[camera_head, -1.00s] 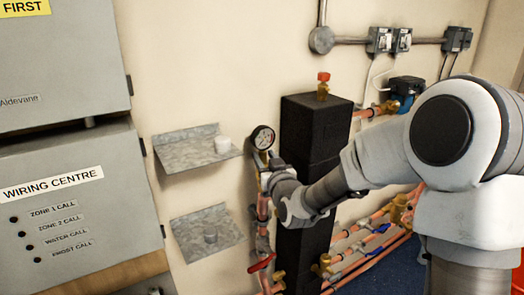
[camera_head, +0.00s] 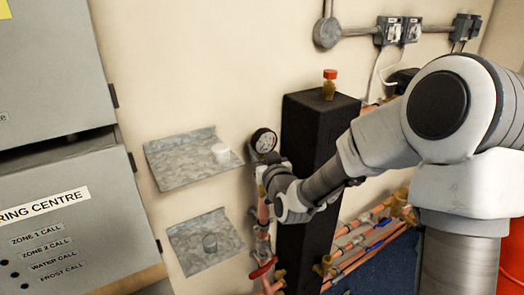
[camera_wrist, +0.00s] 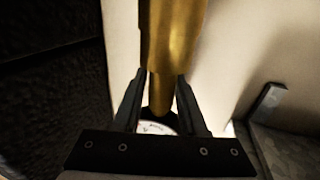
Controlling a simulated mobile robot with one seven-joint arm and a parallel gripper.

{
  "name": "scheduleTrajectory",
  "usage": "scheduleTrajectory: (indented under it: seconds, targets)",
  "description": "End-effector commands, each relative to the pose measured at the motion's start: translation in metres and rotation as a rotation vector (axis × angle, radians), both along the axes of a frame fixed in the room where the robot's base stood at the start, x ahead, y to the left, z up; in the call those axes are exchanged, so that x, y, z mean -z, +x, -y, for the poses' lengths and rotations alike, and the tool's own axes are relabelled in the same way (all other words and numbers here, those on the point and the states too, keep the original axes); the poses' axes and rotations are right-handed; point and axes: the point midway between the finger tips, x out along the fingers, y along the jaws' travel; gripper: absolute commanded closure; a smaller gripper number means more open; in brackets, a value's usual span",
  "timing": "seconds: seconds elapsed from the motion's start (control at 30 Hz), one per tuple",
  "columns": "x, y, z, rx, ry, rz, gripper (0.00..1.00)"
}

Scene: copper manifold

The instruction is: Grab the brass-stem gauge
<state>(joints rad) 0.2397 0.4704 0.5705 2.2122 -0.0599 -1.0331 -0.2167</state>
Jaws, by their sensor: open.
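The gauge (camera_head: 263,141) has a round white dial with a dark rim and sits by the wall, left of the black column. In the wrist view its dial (camera_wrist: 157,128) shows partly, behind the gripper's dark bar. A brass stem (camera_wrist: 172,45) comes down from the top of that view and narrows toward the dial. My gripper (camera_wrist: 161,76) is open, with one finger on each side of the stem's narrower part. I cannot tell whether either finger touches it. In the head view my wrist (camera_head: 285,190) hides most of the gripper and the stem.
The black column (camera_head: 312,130) stands close right of my wrist. Two metal shelves, upper (camera_head: 180,165) and lower (camera_head: 195,250), are on the wall to the left; the upper holds a white cup (camera_head: 221,153). Copper pipes (camera_head: 350,262) run low at right.

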Motion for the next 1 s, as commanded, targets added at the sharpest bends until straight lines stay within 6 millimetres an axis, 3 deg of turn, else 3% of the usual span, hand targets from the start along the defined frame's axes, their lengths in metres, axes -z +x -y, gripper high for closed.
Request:
scheduleTrajectory:
  seconds: [0.27,0.5,1.0]
  targets:
    - [0.0001,-0.0005,0.0002,0.0,0.0,0.0,0.6]
    - [-0.0001,-0.0004,0.0,0.0,0.0,0.0,1.0]
    - [-0.0004,-0.0003,0.0,0.0,-0.001,0.001,1.0]
